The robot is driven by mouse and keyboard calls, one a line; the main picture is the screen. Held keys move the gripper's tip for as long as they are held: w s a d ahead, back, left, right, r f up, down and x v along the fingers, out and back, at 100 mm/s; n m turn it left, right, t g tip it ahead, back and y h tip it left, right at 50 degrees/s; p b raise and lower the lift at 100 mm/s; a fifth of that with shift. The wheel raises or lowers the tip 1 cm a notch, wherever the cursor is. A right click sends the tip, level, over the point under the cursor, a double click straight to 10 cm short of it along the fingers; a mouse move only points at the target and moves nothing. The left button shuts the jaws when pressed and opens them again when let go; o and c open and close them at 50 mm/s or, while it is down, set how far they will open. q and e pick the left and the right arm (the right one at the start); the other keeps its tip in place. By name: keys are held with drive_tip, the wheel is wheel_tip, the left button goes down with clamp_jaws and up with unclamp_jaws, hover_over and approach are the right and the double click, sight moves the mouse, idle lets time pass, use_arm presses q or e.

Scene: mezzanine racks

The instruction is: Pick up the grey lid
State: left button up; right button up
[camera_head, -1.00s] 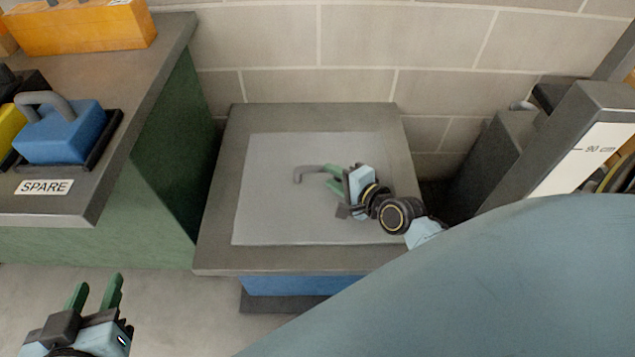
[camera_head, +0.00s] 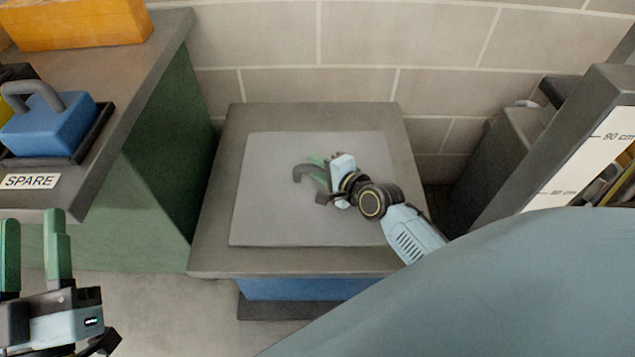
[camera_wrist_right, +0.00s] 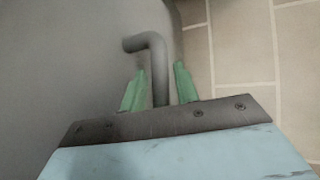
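The grey lid (camera_head: 272,215) is a flat, light grey square panel with a bent grey handle (camera_head: 303,173). It lies flat on a darker grey top, with a blue body below. My right gripper (camera_head: 314,170) is at the handle. In the right wrist view the handle (camera_wrist_right: 158,75) stands between the two green fingers of the right gripper (camera_wrist_right: 158,88), with gaps on both sides. The fingers are apart. The handle's far end is partly hidden in the head view. My left gripper (camera_head: 34,235) is open and empty at the lower left, away from the lid.
A bench (camera_head: 165,60) at left holds a blue block with a handle (camera_head: 50,125), a SPARE label (camera_head: 30,181) and an orange box (camera_head: 75,22). A block wall (camera_head: 350,45) stands behind. A post with a height scale (camera_head: 580,150) is at right.

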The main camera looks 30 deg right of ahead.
drive_tip(key=shift+b+x, duration=0.35)
drive_tip(key=shift+x, duration=0.5)
drive_tip(key=shift+w+a, duration=0.1)
drive_tip(key=shift+w, duration=0.1)
use_arm(q)
drive_tip(key=shift+s+r+t+h, duration=0.15)
drive_tip(key=shift+s+r+t, duration=0.15)
drive_tip(key=shift+r+t, duration=0.2)
drive_tip(key=shift+s+r+t+h, duration=0.15)
drive_tip(key=shift+s+r+t, duration=0.1)
drive_tip(key=shift+r+t, duration=0.2)
use_arm(e)
drive_tip(key=shift+c, duration=0.4)
clamp_jaws()
